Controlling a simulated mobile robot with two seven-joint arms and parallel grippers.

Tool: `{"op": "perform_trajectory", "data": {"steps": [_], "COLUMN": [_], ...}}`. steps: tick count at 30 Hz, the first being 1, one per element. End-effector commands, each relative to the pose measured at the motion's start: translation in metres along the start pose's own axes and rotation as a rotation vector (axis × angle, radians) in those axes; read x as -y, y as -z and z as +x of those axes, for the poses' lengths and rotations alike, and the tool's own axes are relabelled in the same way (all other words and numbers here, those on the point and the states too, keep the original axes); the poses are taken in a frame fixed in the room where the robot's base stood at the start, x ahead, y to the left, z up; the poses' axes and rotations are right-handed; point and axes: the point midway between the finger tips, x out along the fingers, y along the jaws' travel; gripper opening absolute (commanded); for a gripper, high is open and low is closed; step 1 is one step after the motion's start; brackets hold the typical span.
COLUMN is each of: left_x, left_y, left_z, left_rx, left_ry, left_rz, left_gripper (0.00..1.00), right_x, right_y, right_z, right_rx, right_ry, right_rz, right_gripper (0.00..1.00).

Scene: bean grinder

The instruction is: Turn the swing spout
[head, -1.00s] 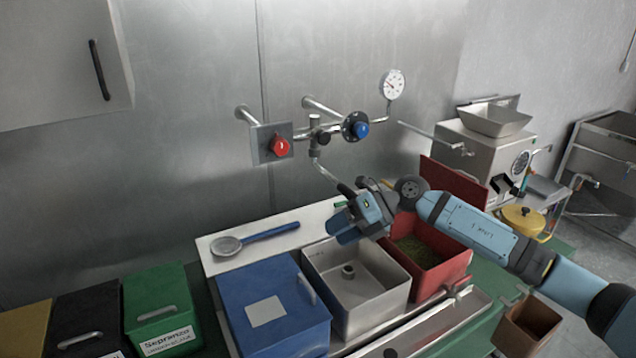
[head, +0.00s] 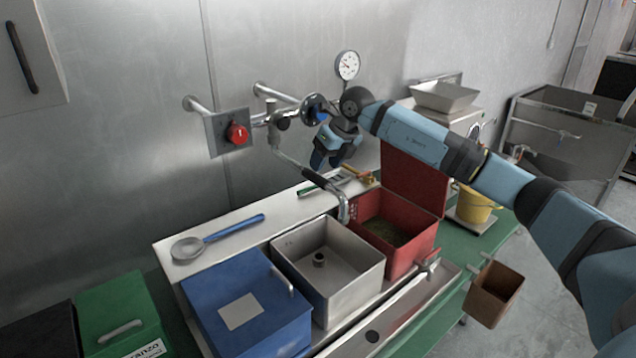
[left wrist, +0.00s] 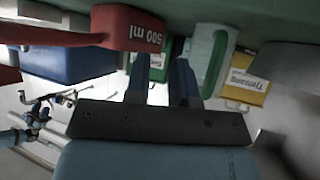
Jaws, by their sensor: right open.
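The swing spout (head: 313,178) hangs from the wall pipework, below a vertical pipe with a dark knob. It is a thin steel tube with a dark sleeve, slanting down to the right. Its bent outlet end is near the shared edge of the steel sink basin (head: 292,254) and the open red bin (head: 421,247). My right gripper (head: 330,160) is open and empty, above and to the right of the spout, in front of the pipework, apparently apart from the spout. My left gripper (left wrist: 158,70) is open and empty in the left wrist view; the head view does not show it.
A red knob (head: 237,134) on a square plate and a gauge (head: 347,65) are near the spout. A ladle (head: 220,236) lies on the ledge. A blue lidded bin (head: 262,318) stands left of the basin. The red bin's raised lid (head: 413,182) stands to the right.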

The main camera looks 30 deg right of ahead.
Motion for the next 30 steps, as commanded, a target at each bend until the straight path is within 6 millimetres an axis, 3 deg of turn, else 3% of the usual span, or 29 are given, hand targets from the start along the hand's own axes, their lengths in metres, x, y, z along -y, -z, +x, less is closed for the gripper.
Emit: {"op": "perform_trajectory", "data": {"steps": [1,7,20,27,30], "left_x": [0.0,-0.003,-0.001,0.0,0.0], "left_y": [-0.005,-0.007,-0.008,-0.012,-0.013], "left_z": [0.006,0.013,0.013,0.013,0.013], "left_rx": [-0.002,-0.013,-0.014,-0.009,-0.007], "left_ry": [-0.003,-0.011,-0.008,-0.007,-0.007], "left_rz": [0.002,0.006,0.007,0.007,0.007], "left_gripper": [0.23,0.23,0.23,0.23,0.23], "right_x": [0.0,0.0,0.0,0.0,0.0], "right_y": [0.002,0.001,0.0,0.0,0.0], "right_z": [0.015,0.041,0.049,0.048,0.048], "right_rx": [-0.001,0.0,0.001,0.001,0.001], "right_ry": [-0.001,-0.002,0.0,-0.001,-0.001], "right_rz": [0.001,0.0,0.0,-0.001,-0.001], "right_gripper": [0.52,0.52,0.52,0.0,0.0]}}
